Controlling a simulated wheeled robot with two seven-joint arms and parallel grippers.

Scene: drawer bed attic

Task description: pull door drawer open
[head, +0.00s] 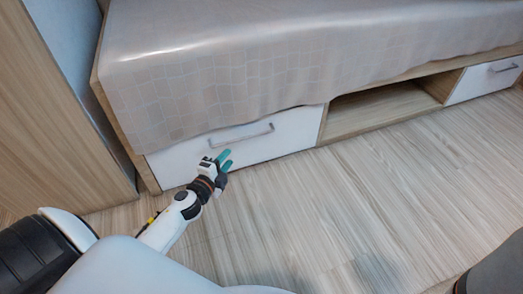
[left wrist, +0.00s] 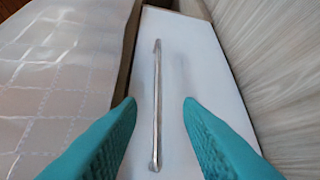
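A white drawer front (head: 265,146) with a long silver bar handle (head: 242,136) sits under the bed's left part and looks closed. My left gripper (head: 226,160), with teal fingers, is in front of this drawer, just below the handle. In the left wrist view the gripper (left wrist: 158,108) is open, its two fingers apart. The handle (left wrist: 157,110) runs lengthwise between the fingers in the picture, with clear space on both sides and no contact visible. The white drawer front (left wrist: 190,60) lies behind it. My right gripper is not in view.
A pale checked bedspread (head: 230,70) hangs over the bed, its hem close above the handle. An open wooden compartment (head: 380,108) and another white drawer (head: 485,80) are to the right. A wooden cabinet panel (head: 60,120) stands at left. The wood floor (head: 340,200) in front is clear.

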